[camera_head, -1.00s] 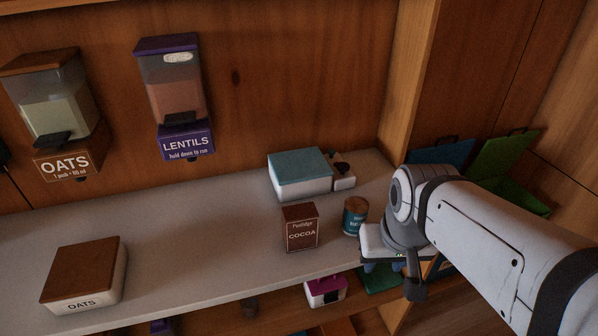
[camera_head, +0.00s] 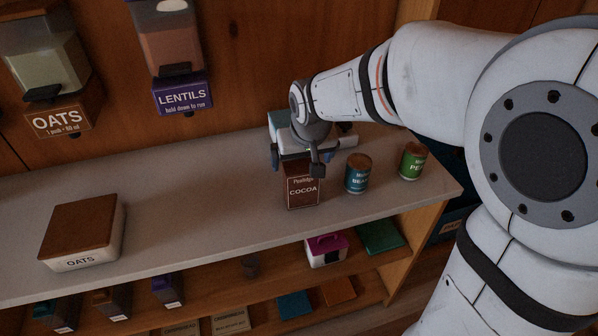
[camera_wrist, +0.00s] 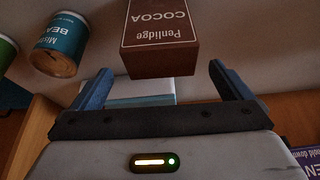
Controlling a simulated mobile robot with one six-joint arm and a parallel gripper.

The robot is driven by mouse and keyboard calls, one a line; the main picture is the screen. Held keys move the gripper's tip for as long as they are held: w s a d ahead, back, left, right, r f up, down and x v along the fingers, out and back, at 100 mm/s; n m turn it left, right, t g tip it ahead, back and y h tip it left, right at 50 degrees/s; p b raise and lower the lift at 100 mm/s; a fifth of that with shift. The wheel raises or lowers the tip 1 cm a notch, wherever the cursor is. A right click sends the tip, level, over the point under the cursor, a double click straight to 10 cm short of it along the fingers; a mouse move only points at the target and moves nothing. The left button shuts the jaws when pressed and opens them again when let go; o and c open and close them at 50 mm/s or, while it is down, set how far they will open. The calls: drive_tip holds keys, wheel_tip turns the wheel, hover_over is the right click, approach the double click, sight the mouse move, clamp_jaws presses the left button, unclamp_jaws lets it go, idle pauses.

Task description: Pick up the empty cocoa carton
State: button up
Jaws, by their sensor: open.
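The brown cocoa carton (camera_head: 302,190) stands upright on the grey shelf top, its label facing the camera. In the wrist view the carton (camera_wrist: 160,42) appears upside down, just beyond the gap between the two blue fingers. My gripper (camera_head: 297,160) is open above and around the top of the carton in the head view; the wrist view shows both fingers (camera_wrist: 165,85) apart with nothing held between them. Whether a finger touches the carton cannot be told. My wrist hides part of the teal-lidded white box (camera_head: 281,120) behind.
A blue bean can (camera_head: 358,174) stands close right of the carton, with a green can (camera_head: 412,161) farther right. An oats box (camera_head: 83,232) sits at left. Dispensers for oats (camera_head: 51,100) and lentils (camera_head: 172,60) hang on the wall. The shelf top between is clear.

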sight(301, 168)
drive_tip(key=x, duration=0.5)
drive_tip(key=shift+s+f, duration=0.3)
drive_tip(key=shift+f, duration=0.05)
drive_tip(key=c, duration=1.1)
